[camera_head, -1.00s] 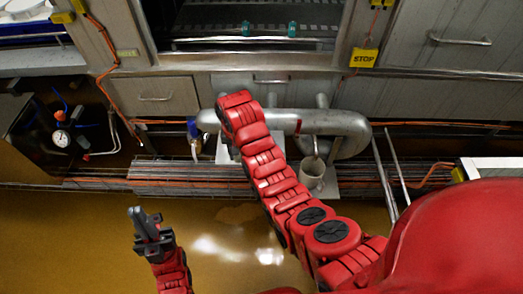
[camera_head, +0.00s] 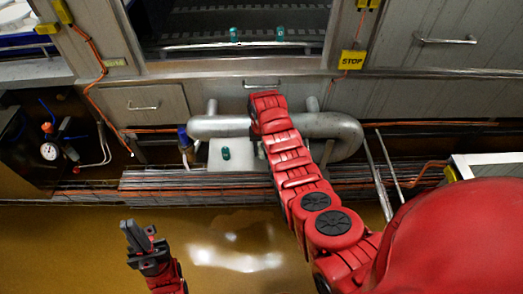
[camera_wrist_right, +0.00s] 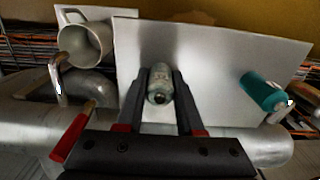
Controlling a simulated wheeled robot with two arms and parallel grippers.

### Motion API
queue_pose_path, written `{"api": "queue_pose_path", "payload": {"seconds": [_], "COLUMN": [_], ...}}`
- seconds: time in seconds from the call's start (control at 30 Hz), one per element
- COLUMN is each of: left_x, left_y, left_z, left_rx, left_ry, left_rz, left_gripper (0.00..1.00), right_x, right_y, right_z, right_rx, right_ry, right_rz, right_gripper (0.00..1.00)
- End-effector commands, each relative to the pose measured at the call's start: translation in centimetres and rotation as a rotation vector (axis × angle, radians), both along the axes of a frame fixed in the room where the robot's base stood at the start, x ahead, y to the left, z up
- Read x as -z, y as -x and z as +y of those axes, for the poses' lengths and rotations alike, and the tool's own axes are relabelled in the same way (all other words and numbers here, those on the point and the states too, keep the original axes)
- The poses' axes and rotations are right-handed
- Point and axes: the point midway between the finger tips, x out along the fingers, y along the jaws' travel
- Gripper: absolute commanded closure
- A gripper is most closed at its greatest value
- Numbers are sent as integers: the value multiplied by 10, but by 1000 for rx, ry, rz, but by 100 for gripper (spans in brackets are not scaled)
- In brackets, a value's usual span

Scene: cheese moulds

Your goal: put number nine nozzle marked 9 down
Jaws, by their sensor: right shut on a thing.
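In the right wrist view my right gripper (camera_wrist_right: 160,88) is shut on a grey-green cylindrical nozzle (camera_wrist_right: 160,84). The nozzle is end-on to the camera, over a pale board (camera_wrist_right: 215,45); I cannot tell whether it touches the board. No number is readable on it. A teal nozzle (camera_wrist_right: 262,91) is at the board's right side; it also shows on the board in the head view (camera_head: 225,153). In the head view the right arm hides the right gripper. My left gripper (camera_head: 140,240) is away over the floor, its jaw opening unclear.
A white mug-like vessel (camera_wrist_right: 84,42) stands beside the board. A thick grey pipe (camera_head: 220,127) runs close to the board. Two teal pieces (camera_head: 234,34) (camera_head: 280,33) stand on a shelf at the back. Grey drawers (camera_head: 145,104) line the wall; the yellow floor is open in front.

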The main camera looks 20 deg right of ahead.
Motion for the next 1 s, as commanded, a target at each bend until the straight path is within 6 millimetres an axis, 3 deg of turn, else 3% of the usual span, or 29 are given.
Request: {"api": "queue_pose_path", "payload": {"seconds": [0.27, 0.3, 0.47, 0.77, 1.0], "left_x": [2, 2, 1, 0, -1], "left_y": [0, 0, 0, 0, 0], "left_z": [0, 0, 0, 0, 0], "left_rx": [0, 0, 0, 0, 0], "left_ry": [0, 0, 0, 0, 0], "left_rz": [0, 0, 0, 0, 0], "left_gripper": [100, 100, 100, 100, 100], "right_x": [3, 2, 2, 0, -26], "right_y": [0, -1, -1, -1, -2], "right_z": [0, 0, 0, 0, 0], "right_rx": [0, 0, 0, 0, 0], "right_ry": [1, 1, 0, 1, 1], "right_rz": [-2, -2, -2, -2, -6], "right_gripper": [100, 60, 34, 34, 34]}}
